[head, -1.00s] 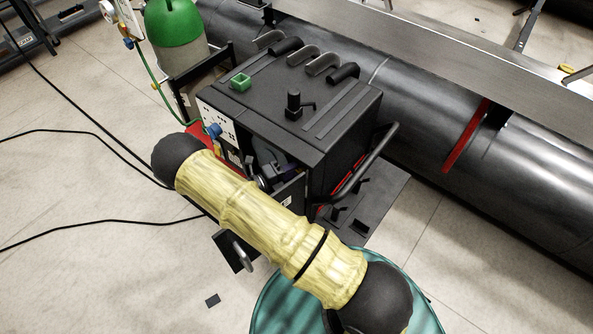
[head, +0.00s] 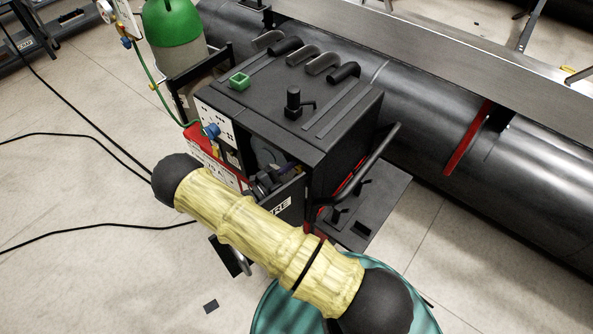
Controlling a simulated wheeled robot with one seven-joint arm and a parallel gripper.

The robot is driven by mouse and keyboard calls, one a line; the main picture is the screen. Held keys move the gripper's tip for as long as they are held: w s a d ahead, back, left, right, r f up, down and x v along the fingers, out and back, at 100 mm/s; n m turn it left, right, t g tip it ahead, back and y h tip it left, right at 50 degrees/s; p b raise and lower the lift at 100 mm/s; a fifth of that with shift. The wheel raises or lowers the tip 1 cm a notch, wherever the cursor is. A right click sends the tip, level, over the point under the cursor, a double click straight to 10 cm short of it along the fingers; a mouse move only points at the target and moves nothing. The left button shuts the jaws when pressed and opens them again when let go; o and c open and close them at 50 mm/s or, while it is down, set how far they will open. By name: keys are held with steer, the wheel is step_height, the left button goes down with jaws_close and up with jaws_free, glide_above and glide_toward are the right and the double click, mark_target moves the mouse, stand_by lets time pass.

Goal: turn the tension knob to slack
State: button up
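The dark welding machine (head: 345,115) stands beside the large pipe. Its side compartment (head: 268,155) is open and holds a dark mechanism (head: 264,184), partly covered by my arm. I cannot pick out the tension knob for certain within this mechanism. A blue knob or connector (head: 211,130) sits on the machine's pale front panel (head: 217,118). My yellow-sleeved arm crosses in front of the machine's lower part.
A green-topped gas cylinder (head: 172,22) stands behind the machine at left. A bent black handle bar (head: 372,160) juts out at right. Black cables (head: 85,137) lie on the floor at left.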

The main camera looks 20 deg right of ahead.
steer(key=shift+f, duration=0.1)
stand_by(0.3)
steer(key=o, duration=1)
steer(key=b+v, duration=0.6)
steer(key=v, duration=1.1)
steer(key=shift+a+b, duration=0.25)
steer(key=shift+b, duration=0.05)
